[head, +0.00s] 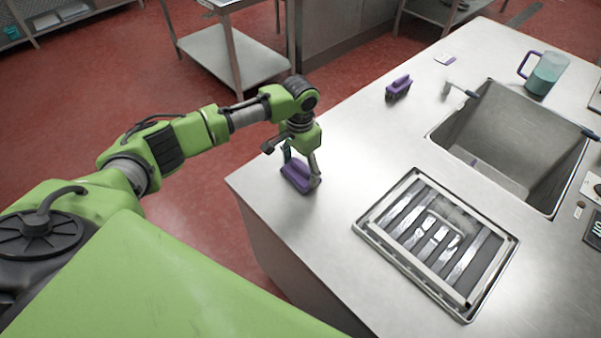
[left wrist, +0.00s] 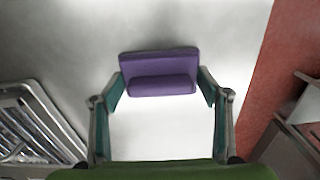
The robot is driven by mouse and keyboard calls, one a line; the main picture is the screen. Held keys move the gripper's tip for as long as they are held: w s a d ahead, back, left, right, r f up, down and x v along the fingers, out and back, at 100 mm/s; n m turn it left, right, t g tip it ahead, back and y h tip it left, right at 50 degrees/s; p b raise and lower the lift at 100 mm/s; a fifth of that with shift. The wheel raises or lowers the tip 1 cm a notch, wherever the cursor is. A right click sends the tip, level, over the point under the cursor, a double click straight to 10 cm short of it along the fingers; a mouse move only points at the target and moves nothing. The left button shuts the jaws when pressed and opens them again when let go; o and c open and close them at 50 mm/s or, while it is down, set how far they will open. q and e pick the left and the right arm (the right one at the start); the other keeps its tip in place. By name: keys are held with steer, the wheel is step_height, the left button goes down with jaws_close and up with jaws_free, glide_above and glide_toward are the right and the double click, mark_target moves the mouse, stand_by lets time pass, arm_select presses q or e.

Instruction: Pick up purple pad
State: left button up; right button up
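A purple pad (head: 300,176) with a raised grip is at the near left corner of the steel counter. My left gripper (head: 301,168) is over it from above, with a finger at each end. In the left wrist view, the pad (left wrist: 158,72) is between the two fingertips (left wrist: 160,82), with no clear gap at either side. I cannot tell whether the pad rests on the counter or is slightly off it. My right gripper is not in view.
A purple brush (head: 398,87) stands farther back on the counter (head: 345,150). A framed metal tray (head: 371,222) lies right of the pad, with a sink (head: 500,130) behind it. A jug (head: 546,75) stands beyond. The counter's left edge is close to the pad.

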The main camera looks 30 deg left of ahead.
arm_select(q)
steer(key=shift+s+f, duration=0.15)
steer(key=shift+f, duration=0.05)
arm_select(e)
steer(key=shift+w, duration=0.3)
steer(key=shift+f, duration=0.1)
arm_select(q)
steer(key=shift+r, duration=0.25)
step_height(320, 180, up, 2)
steer(key=shift+r+b, duration=0.1)
steer(key=shift+b, duration=0.45)
steer(key=s+r+b, duration=0.1)
steer(key=s+r, duration=0.9)
steer(key=s, duration=0.3)
steer(key=shift+s+d+r, duration=0.2)
steer(key=shift+s+d, duration=0.05)
steer(key=shift+s, duration=0.15)
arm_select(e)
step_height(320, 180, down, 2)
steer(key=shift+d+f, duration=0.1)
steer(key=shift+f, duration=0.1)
